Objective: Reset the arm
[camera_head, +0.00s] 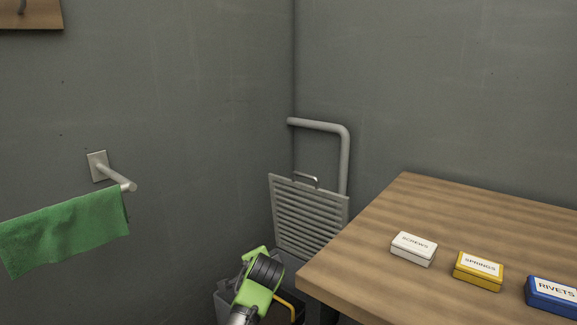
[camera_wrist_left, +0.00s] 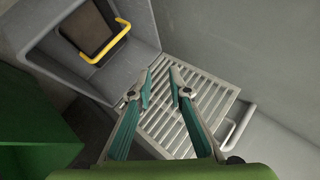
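My left arm (camera_head: 258,280), green and black at the wrist, comes up from the bottom of the head view, in front of a grey bin. Its fingertips cannot be made out there. In the left wrist view my left gripper (camera_wrist_left: 161,78) has its two teal fingers apart with nothing between them. The fingers show in front of a light grey slatted panel (camera_wrist_left: 190,120), whose contact with them I cannot tell. My right gripper is in neither view.
The slatted panel (camera_head: 305,215) stands in the corner by a grey pipe (camera_head: 345,160). The grey bin (camera_head: 222,300) has a yellow handle (camera_wrist_left: 108,46). A wooden table (camera_head: 360,255) at right bears white, yellow and blue boxes. A green towel (camera_head: 65,230) hangs at left.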

